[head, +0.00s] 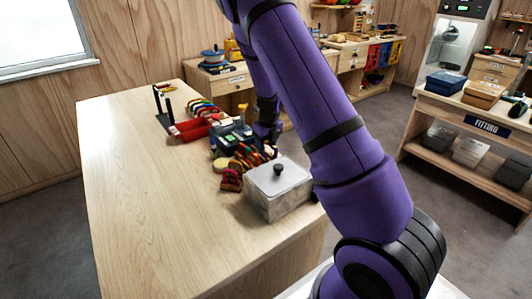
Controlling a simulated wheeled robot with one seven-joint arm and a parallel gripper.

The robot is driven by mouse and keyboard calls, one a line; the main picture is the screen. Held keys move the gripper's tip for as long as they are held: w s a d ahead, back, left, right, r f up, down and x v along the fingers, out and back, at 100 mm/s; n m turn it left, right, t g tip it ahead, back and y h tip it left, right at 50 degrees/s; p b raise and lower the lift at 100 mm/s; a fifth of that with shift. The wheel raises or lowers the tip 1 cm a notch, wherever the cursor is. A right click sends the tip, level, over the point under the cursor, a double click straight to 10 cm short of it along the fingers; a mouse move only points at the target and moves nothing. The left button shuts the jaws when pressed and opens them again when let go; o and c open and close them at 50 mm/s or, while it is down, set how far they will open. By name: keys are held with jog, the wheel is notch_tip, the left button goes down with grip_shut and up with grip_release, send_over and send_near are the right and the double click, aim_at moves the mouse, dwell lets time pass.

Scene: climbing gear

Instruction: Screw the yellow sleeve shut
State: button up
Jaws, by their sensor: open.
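My gripper (269,142) points down over the right side of the wooden table, close beside a dark device (232,138). It is small here and its fingers are dark; it is open. I cannot make out a yellow sleeve for certain. A row of red, orange and green pieces (250,157) lies just in front of my gripper, and a pale yellow round piece (221,166) lies at its left. Whether my gripper touches any of them I cannot tell.
A grey box with a pale lid and black knob (278,178) stands near the table's right edge. Red rolls (190,130) and a black stand (165,112) lie farther back. The table's left and front (150,210) are bare. Shelves (480,130) stand at right.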

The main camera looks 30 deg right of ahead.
jog(key=shift+d, duration=0.7)
dwell(0.3)
jog(key=shift+r, duration=0.25)
jog(key=shift+r, duration=1.15)
jog(key=shift+a, duration=0.15)
jog(key=shift+a, duration=0.55)
jog(key=shift+w+f, duration=0.1)
jog(key=shift+f, duration=1.3)
jog(key=shift+d, duration=0.75)
